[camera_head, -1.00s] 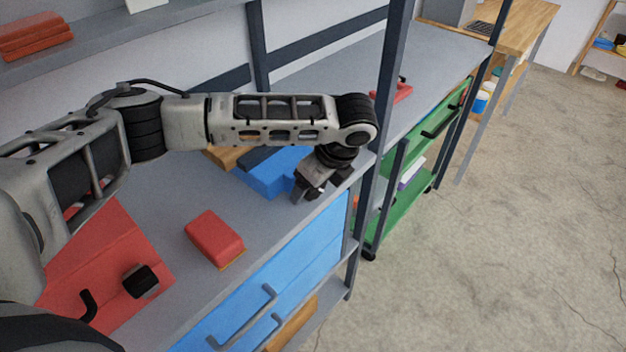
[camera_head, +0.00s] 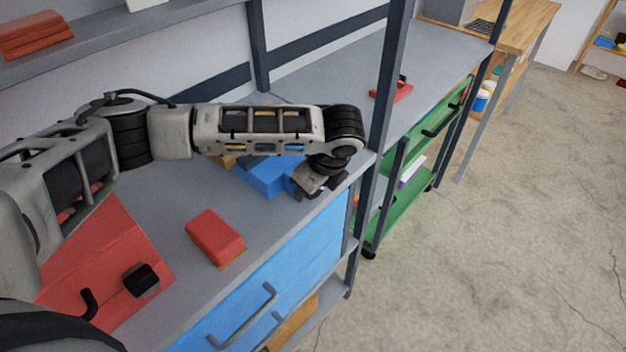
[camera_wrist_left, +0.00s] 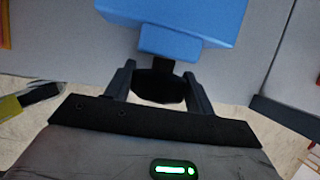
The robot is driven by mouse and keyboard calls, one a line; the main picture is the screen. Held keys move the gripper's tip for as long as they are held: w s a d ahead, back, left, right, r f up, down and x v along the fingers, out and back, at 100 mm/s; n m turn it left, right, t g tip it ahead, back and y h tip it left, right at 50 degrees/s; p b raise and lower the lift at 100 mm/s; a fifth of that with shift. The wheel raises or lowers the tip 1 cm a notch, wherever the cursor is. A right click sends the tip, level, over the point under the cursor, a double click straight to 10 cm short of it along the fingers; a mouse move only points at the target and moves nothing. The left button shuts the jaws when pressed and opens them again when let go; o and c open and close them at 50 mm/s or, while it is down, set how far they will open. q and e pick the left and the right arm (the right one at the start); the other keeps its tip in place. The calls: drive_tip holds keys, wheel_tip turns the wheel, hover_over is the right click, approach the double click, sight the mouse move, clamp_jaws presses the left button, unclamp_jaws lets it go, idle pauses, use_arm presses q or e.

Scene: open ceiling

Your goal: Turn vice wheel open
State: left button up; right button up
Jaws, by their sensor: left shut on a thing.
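The blue vice (camera_head: 262,177) sits on the grey workbench near its front edge; in the left wrist view its blue body (camera_wrist_left: 185,18) is at the top. Its dark wheel (camera_wrist_left: 160,88) sticks out from the blue front on a short black shaft. My left gripper (camera_wrist_left: 159,74) has one finger on each side of the wheel and is shut on it. In the head view the left gripper (camera_head: 304,188) is at the vice's front right, and the wheel is mostly hidden there. My right gripper is not in view.
A red brick-like block (camera_head: 215,238) and a red box (camera_head: 105,265) lie on the bench (camera_head: 165,205). A dark upright post (camera_head: 384,100) stands just right of my left gripper. Blue drawers (camera_head: 262,285) with handles are below. The floor at right is clear.

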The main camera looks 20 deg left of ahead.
use_arm(q)
drive_tip(key=o, duration=1)
drive_tip(key=shift+c, duration=0.2)
drive_tip(key=v, duration=1.6)
